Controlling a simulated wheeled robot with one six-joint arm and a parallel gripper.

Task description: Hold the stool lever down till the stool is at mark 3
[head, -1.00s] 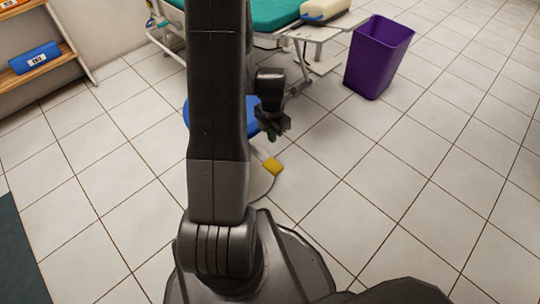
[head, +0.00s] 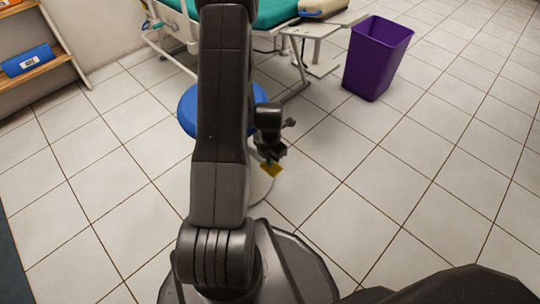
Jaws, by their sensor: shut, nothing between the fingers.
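The stool has a round blue seat (head: 187,112), partly hidden behind my arm, and a pale round base (head: 262,187) on the floor. Its yellow lever (head: 271,172) sticks out to the right of my arm, low over the base. My gripper (head: 270,160) points down and is shut and empty, with its tips at the top of the lever. They look to be touching it, but I cannot tell how hard it is pressed. The stool's column and any height marks are hidden behind my arm.
A treatment couch with a green top (head: 278,12) and white frame stands behind the stool. A purple bin (head: 376,60) stands at the right.

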